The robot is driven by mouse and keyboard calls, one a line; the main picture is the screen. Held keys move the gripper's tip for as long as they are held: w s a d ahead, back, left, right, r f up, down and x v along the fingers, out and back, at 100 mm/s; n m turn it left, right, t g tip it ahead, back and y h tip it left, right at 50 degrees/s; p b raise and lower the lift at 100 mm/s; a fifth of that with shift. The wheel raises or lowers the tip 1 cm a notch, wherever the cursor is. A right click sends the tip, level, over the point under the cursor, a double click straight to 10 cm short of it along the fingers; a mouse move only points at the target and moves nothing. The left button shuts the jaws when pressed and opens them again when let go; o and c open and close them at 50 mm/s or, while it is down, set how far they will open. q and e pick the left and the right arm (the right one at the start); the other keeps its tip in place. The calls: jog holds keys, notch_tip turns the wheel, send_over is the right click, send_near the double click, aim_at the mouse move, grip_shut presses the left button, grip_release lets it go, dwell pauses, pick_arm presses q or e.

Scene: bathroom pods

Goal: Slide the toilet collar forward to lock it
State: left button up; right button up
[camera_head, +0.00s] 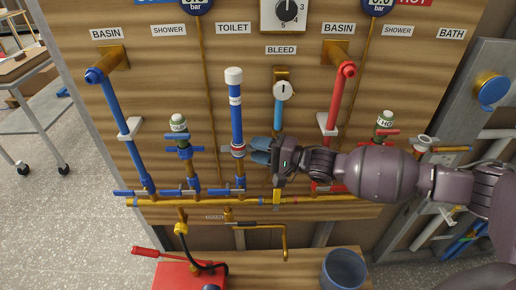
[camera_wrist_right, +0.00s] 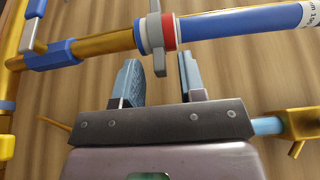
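The toilet pipe (camera_head: 236,112) is blue with a white cap and stands upright under the TOILET label. Its collar (camera_head: 238,150) sits low on the pipe, above a brass fitting. In the right wrist view the collar (camera_wrist_right: 154,36) is a grey ring with a tab, beside a red band (camera_wrist_right: 169,32). My right gripper (camera_head: 261,150) is just right of the collar, fingers pointing left at it. In the wrist view the gripper (camera_wrist_right: 160,72) is open, its blue fingers apart on either side of the collar's tab. Contact cannot be told. My left gripper is not in view.
Blue basin pipe (camera_head: 122,118) and green-capped shower valve (camera_head: 179,124) stand left. The bleed gauge (camera_head: 282,91) and red basin pipe (camera_head: 340,100) stand right, close to my right arm. A brass pipe (camera_head: 160,201) runs below. A red pump (camera_head: 180,275) and bucket (camera_head: 344,268) are lower down.

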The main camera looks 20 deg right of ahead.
jog(key=shift+w+a, duration=0.1)
jog(key=shift+a, duration=0.05)
grip_shut()
dwell(0.4)
jog(key=shift+w+r+p, duration=0.1)
jog(key=shift+r+p, duration=0.8)
